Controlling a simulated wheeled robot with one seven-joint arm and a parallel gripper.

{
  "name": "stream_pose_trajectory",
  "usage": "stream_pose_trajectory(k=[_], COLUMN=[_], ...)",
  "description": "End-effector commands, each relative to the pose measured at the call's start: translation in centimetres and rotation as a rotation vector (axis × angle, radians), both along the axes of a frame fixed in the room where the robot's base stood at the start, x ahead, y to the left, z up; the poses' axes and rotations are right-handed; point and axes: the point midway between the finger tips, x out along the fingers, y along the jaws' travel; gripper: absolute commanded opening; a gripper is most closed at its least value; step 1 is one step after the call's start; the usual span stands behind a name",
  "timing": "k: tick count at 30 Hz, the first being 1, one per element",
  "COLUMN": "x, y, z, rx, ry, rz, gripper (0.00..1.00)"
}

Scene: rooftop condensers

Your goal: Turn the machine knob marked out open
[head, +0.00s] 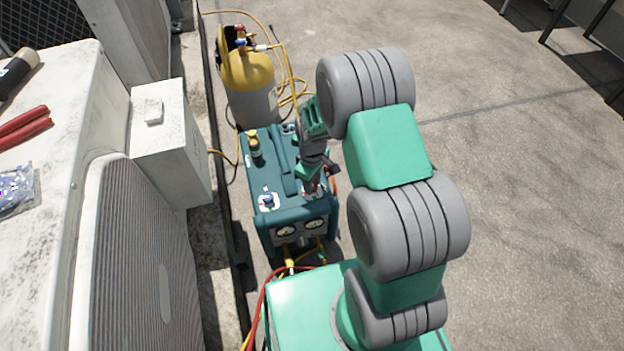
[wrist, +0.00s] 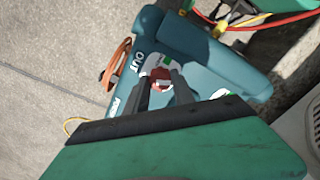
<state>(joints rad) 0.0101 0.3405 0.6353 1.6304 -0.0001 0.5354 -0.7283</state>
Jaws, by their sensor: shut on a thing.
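The teal machine (head: 262,178) stands on the ground beside a low curb, with two round gauges on its front. It also shows in the wrist view (wrist: 215,62). A red knob (wrist: 160,80) sits on a pale plate beside the printed word OUT on its top. My gripper (wrist: 160,88) is shut on this red knob, with one dark finger on each side. In the head view my gripper (head: 316,183) is at the right side of the machine's top, and my wrist mostly hides the knob. A blue knob (head: 267,198) is at the left of the top.
A grey and yellow cylinder (head: 250,88) with hoses stands behind the machine. White condenser units (head: 45,170) line the left, with red-handled pliers (head: 25,125) on one. Red and yellow hoses (head: 262,310) run at the machine's front. The concrete at right (head: 530,200) is clear.

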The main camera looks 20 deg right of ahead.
Motion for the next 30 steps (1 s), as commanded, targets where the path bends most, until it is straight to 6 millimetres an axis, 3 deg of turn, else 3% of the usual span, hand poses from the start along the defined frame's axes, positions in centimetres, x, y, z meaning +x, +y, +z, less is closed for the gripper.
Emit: stream_pose_trajectory(k=[30], x=[0.00], y=[-0.03], z=[0.09], rx=[0.001], ry=[0.001], rz=[0.903], gripper=[0.00])
